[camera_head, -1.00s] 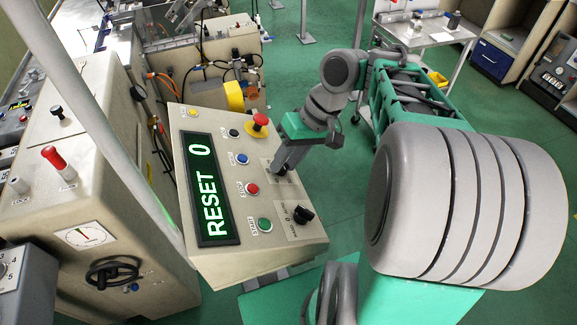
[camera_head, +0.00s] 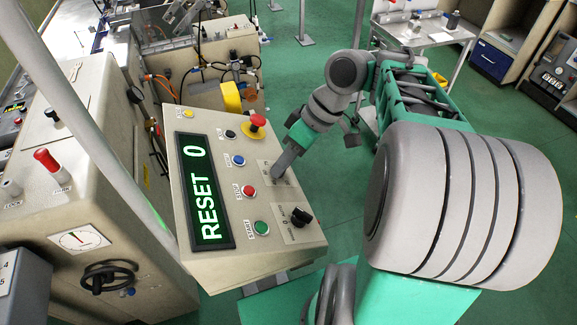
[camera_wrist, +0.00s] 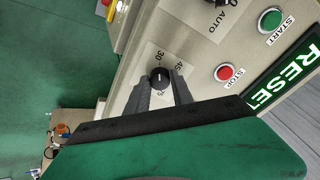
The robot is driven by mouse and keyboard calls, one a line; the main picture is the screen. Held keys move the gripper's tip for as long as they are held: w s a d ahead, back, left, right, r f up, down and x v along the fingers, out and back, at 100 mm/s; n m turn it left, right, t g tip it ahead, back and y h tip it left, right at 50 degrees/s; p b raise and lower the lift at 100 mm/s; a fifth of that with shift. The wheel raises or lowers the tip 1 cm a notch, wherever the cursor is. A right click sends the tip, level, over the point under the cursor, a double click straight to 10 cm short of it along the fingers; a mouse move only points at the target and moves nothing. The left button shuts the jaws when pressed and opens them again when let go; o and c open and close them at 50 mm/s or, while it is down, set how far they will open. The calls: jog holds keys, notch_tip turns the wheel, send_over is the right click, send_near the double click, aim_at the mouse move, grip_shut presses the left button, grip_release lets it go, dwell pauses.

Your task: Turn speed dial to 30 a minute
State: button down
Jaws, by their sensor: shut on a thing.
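The speed dial (camera_wrist: 160,77) is a small round black knob on a pale label plate of the control panel. In the wrist view it sits between the two grey fingers of my gripper (camera_wrist: 161,90), which are shut on it from both sides. Exact alignment is hard to tell. In the head view my gripper (camera_head: 278,176) covers the dial. The panel display (camera_head: 206,190) reads "RESET 0".
A yellow-and-red emergency stop (camera_head: 254,124), a red stop button (camera_head: 249,192), a green start button (camera_head: 261,228) and a black selector knob (camera_head: 301,217) stand close by on the panel. A pale machine cabinet (camera_head: 100,190) stands left.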

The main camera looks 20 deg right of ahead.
dwell(0.3)
jog(key=c, duration=1.5)
grip_release()
jog(key=shift+a, duration=0.1)
jog(key=o, duration=0.4)
jog(key=shift+s+a+r, duration=0.1)
jog(key=shift+s+a, duration=0.2)
jog(key=shift+w+d, duration=0.25)
jog(key=shift+d, duration=0.1)
jog(key=p+v, duration=0.4)
jog(key=v, duration=0.3)
jog(key=shift+s+r, duration=0.25)
jog(key=shift+r, duration=0.1)
